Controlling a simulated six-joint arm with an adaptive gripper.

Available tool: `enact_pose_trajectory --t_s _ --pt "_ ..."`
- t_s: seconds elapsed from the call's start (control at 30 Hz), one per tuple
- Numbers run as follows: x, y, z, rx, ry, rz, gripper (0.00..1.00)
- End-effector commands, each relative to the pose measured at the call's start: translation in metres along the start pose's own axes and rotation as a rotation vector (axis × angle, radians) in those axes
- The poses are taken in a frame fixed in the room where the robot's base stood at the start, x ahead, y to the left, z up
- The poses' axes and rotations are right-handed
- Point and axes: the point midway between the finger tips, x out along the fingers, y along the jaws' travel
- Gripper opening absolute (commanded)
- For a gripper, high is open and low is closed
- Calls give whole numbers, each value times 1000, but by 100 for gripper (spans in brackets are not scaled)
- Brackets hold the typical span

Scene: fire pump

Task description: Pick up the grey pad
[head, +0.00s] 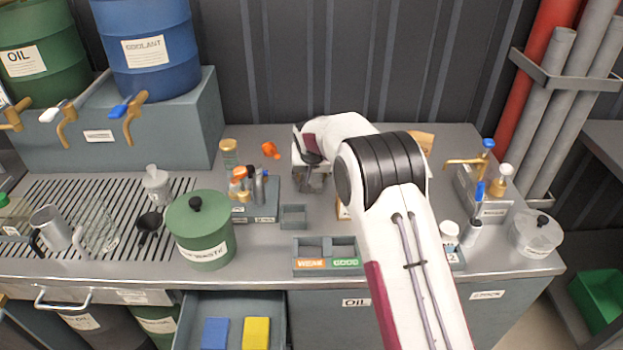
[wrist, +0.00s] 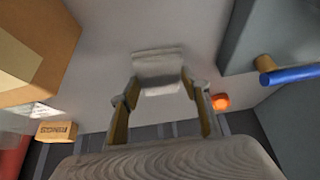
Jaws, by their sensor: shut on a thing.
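My gripper (wrist: 159,82) is shut on a light grey block, which I take for the grey pad (wrist: 158,64). The pad sits between the two fingertips in the wrist view. My gripper (head: 311,180) also shows in the head view, low over the back middle of the bench, partly behind my arm. The pad cannot be made out clearly there. I cannot tell whether it touches the bench.
An orange item (head: 270,150) lies left of my gripper. A rack of bottles (head: 254,207) and a two-part tray (head: 327,266) stand nearer the front. A cardboard box (wrist: 35,55) is close by in the wrist view. An open drawer (head: 281,310) holds blue and yellow pads.

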Motion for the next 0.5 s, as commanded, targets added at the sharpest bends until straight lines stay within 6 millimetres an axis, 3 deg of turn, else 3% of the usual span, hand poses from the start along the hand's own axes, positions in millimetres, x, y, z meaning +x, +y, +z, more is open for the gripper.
enact_pose_trajectory --t_s 0.27,0.5 --pt "-14 0 -9 0 3 0 31" --pt "-43 0 -26 1 4 -1 31"
